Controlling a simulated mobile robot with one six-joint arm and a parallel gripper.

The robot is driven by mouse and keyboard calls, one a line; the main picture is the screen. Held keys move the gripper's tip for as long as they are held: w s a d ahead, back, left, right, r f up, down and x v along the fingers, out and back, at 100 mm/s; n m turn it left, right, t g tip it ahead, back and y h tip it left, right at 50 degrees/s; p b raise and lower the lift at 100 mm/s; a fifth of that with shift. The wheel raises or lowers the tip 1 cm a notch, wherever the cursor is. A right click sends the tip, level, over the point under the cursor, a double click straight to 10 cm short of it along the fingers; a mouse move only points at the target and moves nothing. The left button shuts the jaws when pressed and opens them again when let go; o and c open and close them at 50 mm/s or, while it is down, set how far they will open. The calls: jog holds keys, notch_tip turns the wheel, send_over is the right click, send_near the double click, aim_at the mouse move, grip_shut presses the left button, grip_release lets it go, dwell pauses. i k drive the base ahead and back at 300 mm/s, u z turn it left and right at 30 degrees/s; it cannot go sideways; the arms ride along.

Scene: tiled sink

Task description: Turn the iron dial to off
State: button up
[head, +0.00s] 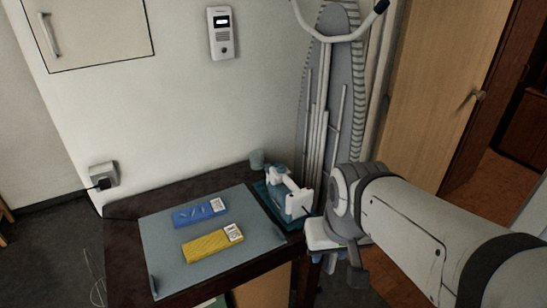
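A small white and blue appliance (289,192), which looks like the iron, rests on a teal tray (269,207) at the right end of the dark table. Its dial is too small to make out, so I cannot tell its setting. My arm reaches in from the right, and its wrist is just right of the iron. My gripper (345,264) is below the wrist, at the table's right edge, apart from the iron as far as I can see. Its fingers are dark and partly hidden, so I cannot tell whether they are open or shut.
A grey mat (172,262) on the table (124,232) holds a blue packet (194,214) and a yellow packet (207,245). An ironing board (345,95) leans on the wall behind. A wooden door (425,90) is at right.

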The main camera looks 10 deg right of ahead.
aim_at(281, 169)
jog(key=u, duration=0.05)
jog(key=k, duration=0.65)
jog(key=z, duration=2.25)
jog(key=k, duration=1.15)
jog(key=u, duration=1.65)
jog(key=i, duration=1.65)
jog(key=u, duration=0.1)
